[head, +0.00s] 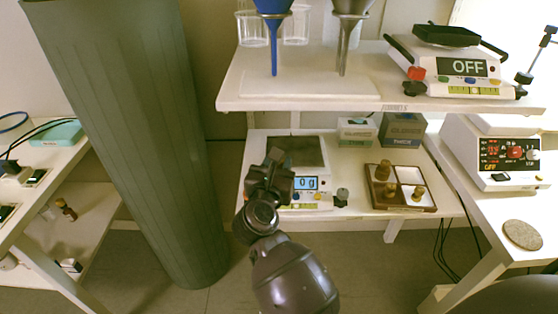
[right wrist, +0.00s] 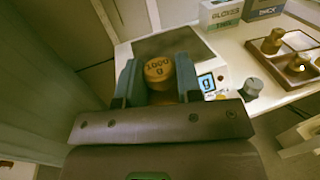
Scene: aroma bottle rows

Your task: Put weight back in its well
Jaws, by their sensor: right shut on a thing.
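A brass weight marked 1000 g (right wrist: 158,70) is held between the fingers of my right gripper (right wrist: 157,82). In the head view my right gripper (head: 277,160) is over the front left part of the scale (head: 303,150) and hides the weight. The scale's display reads 0 g. The wooden weight tray (head: 400,209) sits to the right of the scale, with brass weights (head: 383,171) at its left and a small one (head: 418,193) at front right. White well floor (head: 410,174) shows bare at back right. The tray also shows in the right wrist view (right wrist: 283,72). My left gripper is not in view.
A shelf (head: 300,90) with funnels and a balance marked OFF (head: 455,72) hangs above the scale. Glove boxes (head: 400,129) stand behind the tray. A dark knob (head: 342,196) is beside the scale. A large grey-green cylinder (head: 135,140) stands at left.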

